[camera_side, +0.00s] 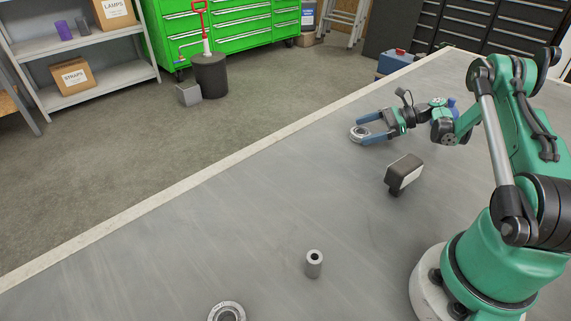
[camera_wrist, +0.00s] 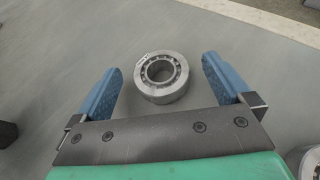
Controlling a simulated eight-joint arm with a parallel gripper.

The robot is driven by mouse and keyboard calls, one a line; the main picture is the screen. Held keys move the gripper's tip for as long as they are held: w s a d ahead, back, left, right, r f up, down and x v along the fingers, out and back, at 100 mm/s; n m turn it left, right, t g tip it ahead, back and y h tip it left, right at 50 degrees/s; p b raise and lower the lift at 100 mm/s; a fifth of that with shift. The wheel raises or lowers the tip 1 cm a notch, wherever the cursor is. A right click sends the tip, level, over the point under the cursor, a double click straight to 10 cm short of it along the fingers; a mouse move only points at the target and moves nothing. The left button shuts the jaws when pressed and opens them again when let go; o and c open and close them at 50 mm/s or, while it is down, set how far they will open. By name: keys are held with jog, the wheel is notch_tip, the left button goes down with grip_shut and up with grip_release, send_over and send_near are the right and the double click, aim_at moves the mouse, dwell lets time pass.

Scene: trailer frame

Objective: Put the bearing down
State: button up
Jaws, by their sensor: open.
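A silvery ring-shaped bearing (camera_wrist: 150,91) lies flat in the wrist view, with its balls and centre hole facing up. It also shows in the side view (camera_side: 357,135), on the grey tabletop (camera_side: 240,220) near the far edge. My gripper (camera_wrist: 161,66) is open, with one blue finger on each side of the bearing. A clear gap shows between each finger and the ring in the wrist view. In the side view my gripper (camera_side: 364,129) reaches left over the table, with its fingertips around the bearing.
A dark box-shaped part (camera_side: 404,172) stands near my gripper. A grey hollow cylinder (camera_side: 314,266) stands upright towards the front. Another metal ring (camera_side: 227,313) is cut off by the bottom edge. A pale table border (camera_side: 190,185) runs diagonally. The table's middle is mostly free.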

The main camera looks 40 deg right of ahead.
aim_at(355, 135)
jog(key=v, duration=0.6)
jog(key=shift+s+d+r, duration=0.1)
jog(key=shift+r, duration=0.05)
jog(key=w+a+r+n+g, duration=0.1)
jog(key=a+r, duration=0.1)
jog(key=w+a+r+n+g+h, duration=0.1)
jog(key=w+a+r+n, duration=0.1)
jog(key=a, duration=0.1)
jog(key=w+a+r+n+g+h, duration=0.1)
jog(key=w+a+r+n, duration=0.1)
jog(key=shift+w+a, duration=0.2)
jog(key=shift+a, duration=0.1)
jog(key=s+a+r+n+h, duration=0.2)
jog(key=s+a+n+h, duration=0.1)
jog(key=a+n, duration=0.7)
jog(key=s+a+r+n+h, duration=0.3)
jog(key=a+n, duration=0.6)
jog(key=n, duration=0.3)
jog(key=shift+s+a+t+h, duration=0.35)
jog(key=shift+s+h, duration=0.45)
jog(key=shift+s, duration=0.4)
jog(key=shift+o, duration=0.2)
